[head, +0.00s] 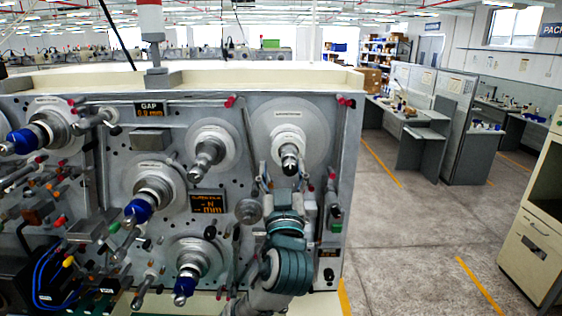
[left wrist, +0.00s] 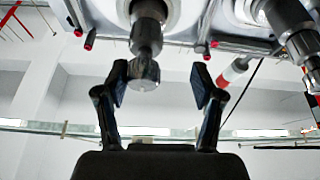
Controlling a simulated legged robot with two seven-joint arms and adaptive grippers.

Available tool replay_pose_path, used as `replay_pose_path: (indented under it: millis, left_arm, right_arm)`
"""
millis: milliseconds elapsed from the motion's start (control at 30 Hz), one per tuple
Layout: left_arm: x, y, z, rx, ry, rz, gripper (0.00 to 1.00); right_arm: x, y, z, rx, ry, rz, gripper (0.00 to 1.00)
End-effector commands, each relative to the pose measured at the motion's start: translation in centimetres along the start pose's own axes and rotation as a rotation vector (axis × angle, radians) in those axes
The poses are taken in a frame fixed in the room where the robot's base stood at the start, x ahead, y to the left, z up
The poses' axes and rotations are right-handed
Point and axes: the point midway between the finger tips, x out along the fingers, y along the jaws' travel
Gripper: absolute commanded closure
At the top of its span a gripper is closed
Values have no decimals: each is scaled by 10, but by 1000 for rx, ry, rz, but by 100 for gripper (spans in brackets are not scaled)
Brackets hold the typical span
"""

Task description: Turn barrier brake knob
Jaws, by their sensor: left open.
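A spindle with a dark-tipped metal knob (head: 290,160) sticks out of a large round disc (head: 290,130) at the machine's upper right. My left gripper (head: 282,178) is open just below this knob, with one finger to each side. In the left wrist view the knob (left wrist: 146,72) hangs down between the tips of the open gripper (left wrist: 158,82), nearer the left finger. I see a gap to both fingers. The labels are too small to read, so I cannot tell whether this is the barrier brake knob. My right gripper is not in view.
Other spindles (head: 207,155) stick out of the grey machine panel (head: 115,165) to the left, some with blue collars (head: 137,211). Thin red-tipped rods (head: 334,205) stand close to the right of my gripper. Open floor (head: 415,230) lies right of the machine.

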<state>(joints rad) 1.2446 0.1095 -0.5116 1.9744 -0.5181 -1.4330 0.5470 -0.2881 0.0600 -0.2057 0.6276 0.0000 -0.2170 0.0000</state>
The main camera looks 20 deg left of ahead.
Motion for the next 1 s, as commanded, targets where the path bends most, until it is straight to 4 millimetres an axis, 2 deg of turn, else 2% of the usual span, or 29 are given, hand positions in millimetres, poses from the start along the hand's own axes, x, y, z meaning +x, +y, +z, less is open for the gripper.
replay_pose_path:
  millis: [200, 367, 467, 600, 800, 1000]
  left_arm:
    - [8, 2, 0, 3, -1, -3, 43]
    - [8, -3, 0, 0, 0, -4, 43]
    - [8, -6, 0, -2, 0, -4, 64]
    - [8, -7, 1, -3, -1, -3, 99]
    - [8, -2, 3, -14, -4, -10, 100]
    - [7, -1, 6, -114, -5, -48, 100]
  right_arm:
    - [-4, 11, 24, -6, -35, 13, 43]
    - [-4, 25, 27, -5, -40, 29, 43]
    - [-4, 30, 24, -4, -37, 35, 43]
    - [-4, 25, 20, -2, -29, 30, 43]
    - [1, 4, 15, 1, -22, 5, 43]
    - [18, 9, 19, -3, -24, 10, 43]
